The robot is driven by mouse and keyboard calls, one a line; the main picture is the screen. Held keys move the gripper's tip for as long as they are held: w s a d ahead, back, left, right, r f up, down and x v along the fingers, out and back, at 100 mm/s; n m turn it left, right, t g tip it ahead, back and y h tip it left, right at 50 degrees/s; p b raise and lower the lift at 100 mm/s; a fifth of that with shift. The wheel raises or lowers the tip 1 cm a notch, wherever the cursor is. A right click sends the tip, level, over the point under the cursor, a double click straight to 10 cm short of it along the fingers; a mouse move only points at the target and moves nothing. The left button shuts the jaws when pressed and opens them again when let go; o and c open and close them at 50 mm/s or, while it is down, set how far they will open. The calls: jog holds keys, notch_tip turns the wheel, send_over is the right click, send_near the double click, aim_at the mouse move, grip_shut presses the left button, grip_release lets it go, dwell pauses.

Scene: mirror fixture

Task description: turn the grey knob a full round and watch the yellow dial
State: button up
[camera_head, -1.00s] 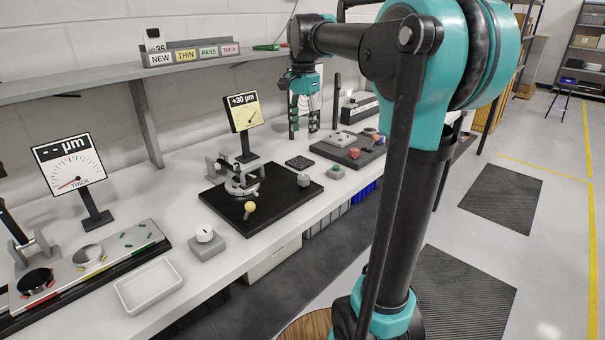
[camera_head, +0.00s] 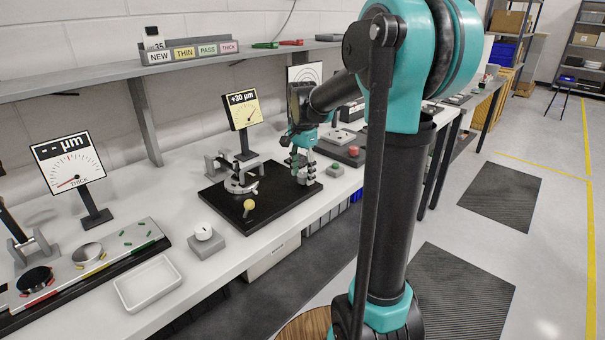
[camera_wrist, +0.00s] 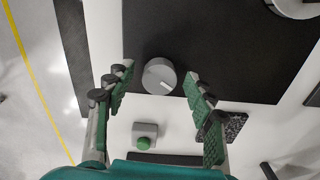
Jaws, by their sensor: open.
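The grey knob (camera_wrist: 159,76) is a short round cap with a white line on top, on the black plate, in the wrist view. My gripper (camera_wrist: 157,82) is open, with one finger on each side of the knob and gaps between. I cannot tell whether the fingertips reach down to its height.
A metal fixture (camera_head: 240,179) and a yellow ball handle (camera_head: 249,204) are on the plate. A green button (camera_wrist: 143,142) on a grey block is near the knob. A white knob (camera_head: 204,232) on a block and a white tray (camera_head: 149,283) stand to the left.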

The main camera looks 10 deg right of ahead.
jog(key=shift+f, duration=0.15)
jog(key=shift+c, duration=0.4)
jog(key=c, duration=1.1)
jog(key=shift+n, duration=0.4)
jog(key=n, duration=0.2)
jog(key=shift+n, duration=0.4)
jog(key=n, duration=0.3)
jog(key=shift+n, duration=0.3)
jog(key=n, duration=0.3)
jog(key=shift+n, duration=0.3)
jog(key=shift+d+n, duration=0.1)
jog(key=shift+n, duration=1.7)
